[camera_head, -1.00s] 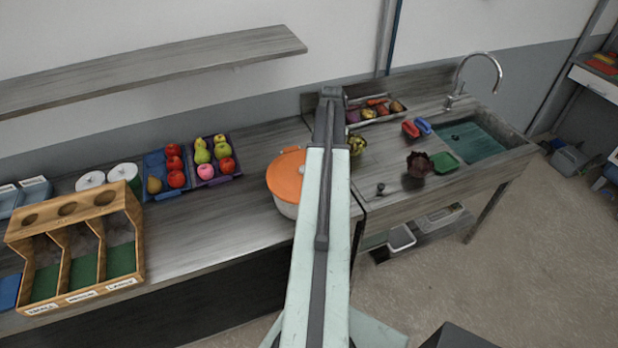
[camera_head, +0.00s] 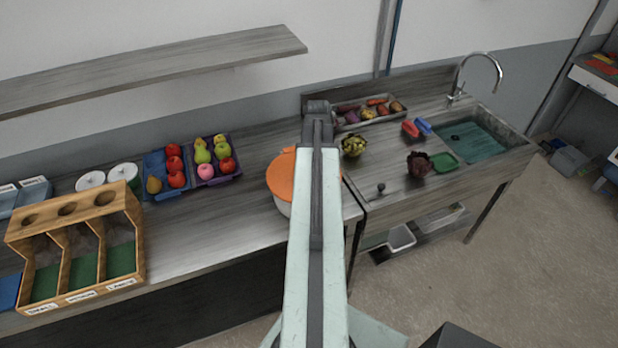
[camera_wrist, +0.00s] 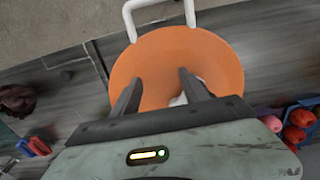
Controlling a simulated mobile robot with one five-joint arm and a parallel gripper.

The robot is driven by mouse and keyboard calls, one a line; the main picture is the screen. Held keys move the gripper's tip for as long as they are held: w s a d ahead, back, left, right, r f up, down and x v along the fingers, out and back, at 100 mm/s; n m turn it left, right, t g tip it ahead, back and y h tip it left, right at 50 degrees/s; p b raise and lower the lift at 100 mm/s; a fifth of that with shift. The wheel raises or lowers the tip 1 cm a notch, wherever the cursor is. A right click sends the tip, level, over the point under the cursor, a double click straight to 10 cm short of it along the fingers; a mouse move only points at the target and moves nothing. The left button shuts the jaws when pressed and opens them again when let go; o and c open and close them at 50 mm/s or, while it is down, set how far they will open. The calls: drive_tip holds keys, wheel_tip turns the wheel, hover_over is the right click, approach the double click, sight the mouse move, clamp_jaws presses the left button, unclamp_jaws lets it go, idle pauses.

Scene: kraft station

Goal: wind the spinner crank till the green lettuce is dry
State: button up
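The spinner (camera_head: 283,178) is a pale bowl with an orange lid, partly hidden behind my arm in the head view. In the wrist view the orange lid (camera_wrist: 215,62) fills the middle. A small whitish part (camera_wrist: 180,100) on the lid shows partly behind one finger; I cannot tell whether it is the crank. A white U-shaped bar (camera_wrist: 158,8) stands out past the lid's edge. My gripper (camera_wrist: 160,76) is open over the lid, fingers apart, with nothing seen between the tips. The lid hides the spinner's inside. A leafy green head (camera_head: 353,145) lies on the counter.
Fruit trays (camera_head: 218,178) and a wooden sorter (camera_head: 80,245) stand to the left. A vegetable tray (camera_head: 345,124) is behind. A shelf (camera_head: 150,70) hangs above.

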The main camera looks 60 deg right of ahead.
wheel_tip(320, 180, up, 7)
drive_tip(key=p, duration=0.7)
idle(0.3)
